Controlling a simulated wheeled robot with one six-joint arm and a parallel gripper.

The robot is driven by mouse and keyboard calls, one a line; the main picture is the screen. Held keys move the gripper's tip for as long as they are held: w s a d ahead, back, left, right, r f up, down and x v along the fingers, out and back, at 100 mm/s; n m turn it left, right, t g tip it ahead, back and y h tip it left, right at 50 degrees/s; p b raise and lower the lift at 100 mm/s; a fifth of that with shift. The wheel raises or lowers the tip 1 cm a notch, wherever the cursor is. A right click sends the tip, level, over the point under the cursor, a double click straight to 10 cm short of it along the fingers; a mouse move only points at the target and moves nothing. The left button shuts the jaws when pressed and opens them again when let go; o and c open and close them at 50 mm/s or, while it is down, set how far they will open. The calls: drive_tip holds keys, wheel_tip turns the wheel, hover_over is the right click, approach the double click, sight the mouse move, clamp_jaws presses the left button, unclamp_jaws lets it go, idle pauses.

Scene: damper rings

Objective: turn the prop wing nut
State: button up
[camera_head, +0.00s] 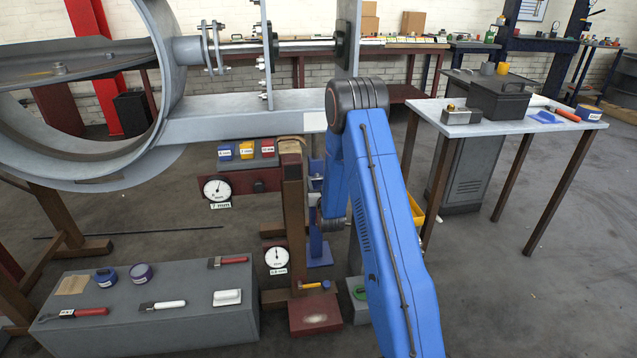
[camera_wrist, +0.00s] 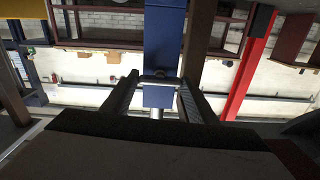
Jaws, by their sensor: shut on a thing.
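The prop is a blue upright post (camera_head: 317,240) below the grey duct, left of my blue arm. In the wrist view the blue post (camera_wrist: 164,40) runs down the middle of the picture. The wing nut (camera_wrist: 158,77) is a small pale metal piece across the post, between my fingertips. My gripper (camera_wrist: 158,82) has one dark finger on each side of it and is shut on it. The fingers hide the nut's ends. In the head view my arm's wrist hides most of the gripper and the nut.
A brown wooden post (camera_head: 292,220) stands close left of the prop. Two dial gauges, one upper (camera_head: 216,189) and one lower (camera_head: 276,258), are beside it. A grey bench with tools (camera_head: 190,335) is at lower left. A white-topped table (camera_head: 480,126) stands at right, with open floor around it.

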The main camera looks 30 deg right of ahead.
drive_tip(key=o, duration=1)
drive_tip(key=shift+o, duration=0.2)
drive_tip(key=v, duration=1.7)
drive_tip(key=shift+s, duration=0.25)
